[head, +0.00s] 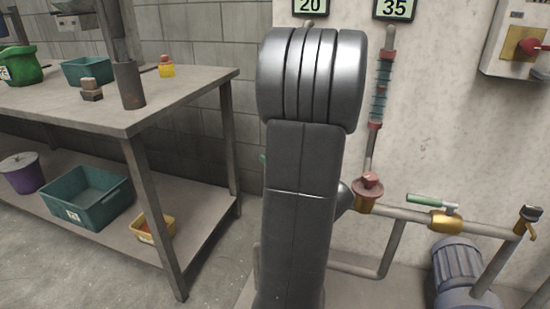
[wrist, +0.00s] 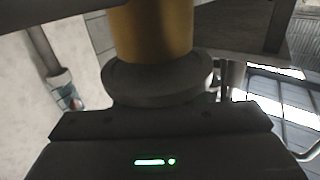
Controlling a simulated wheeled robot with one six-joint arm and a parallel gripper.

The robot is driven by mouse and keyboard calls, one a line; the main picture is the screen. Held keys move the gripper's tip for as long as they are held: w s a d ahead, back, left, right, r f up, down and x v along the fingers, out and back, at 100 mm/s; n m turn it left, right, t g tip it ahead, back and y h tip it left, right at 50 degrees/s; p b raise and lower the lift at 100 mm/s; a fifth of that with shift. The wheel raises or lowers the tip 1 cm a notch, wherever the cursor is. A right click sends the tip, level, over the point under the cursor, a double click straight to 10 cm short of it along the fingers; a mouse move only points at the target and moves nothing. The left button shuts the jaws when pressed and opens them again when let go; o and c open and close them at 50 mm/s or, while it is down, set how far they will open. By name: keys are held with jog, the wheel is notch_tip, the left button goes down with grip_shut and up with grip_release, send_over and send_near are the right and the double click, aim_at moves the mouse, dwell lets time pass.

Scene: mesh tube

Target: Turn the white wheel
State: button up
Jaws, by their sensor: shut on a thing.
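In the wrist view a thick round grey disc (wrist: 158,88) lies in shade against my gripper's body. It looks like the wheel, though its white colour does not show. A brass-coloured cylinder (wrist: 153,32) stands directly behind it. My gripper (wrist: 156,60) is shut on the disc, with dark finger parts at the upper left and upper right; the contact points are hard to see. In the head view my arm hides the gripper and the wheel.
To the right of my arm run pipes with a red-topped valve (head: 367,187) and a green lever (head: 425,200). A blue motor (head: 457,270) stands below. A workbench (head: 100,105) with bins is at left. A wall box (head: 518,40) hangs upper right.

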dwell(0.4)
jog(key=o, duration=1)
jog(key=p+v, duration=0.3)
jog(key=v, duration=1)
jog(key=shift+s+d+p, duration=0.2)
jog(key=shift+d+p, duration=0.1)
jog(key=shift+p, duration=0.05)
jog(key=shift+b+x, duration=1.75)
jog(key=shift+x, duration=4.9)
jog(key=shift+s, duration=0.1)
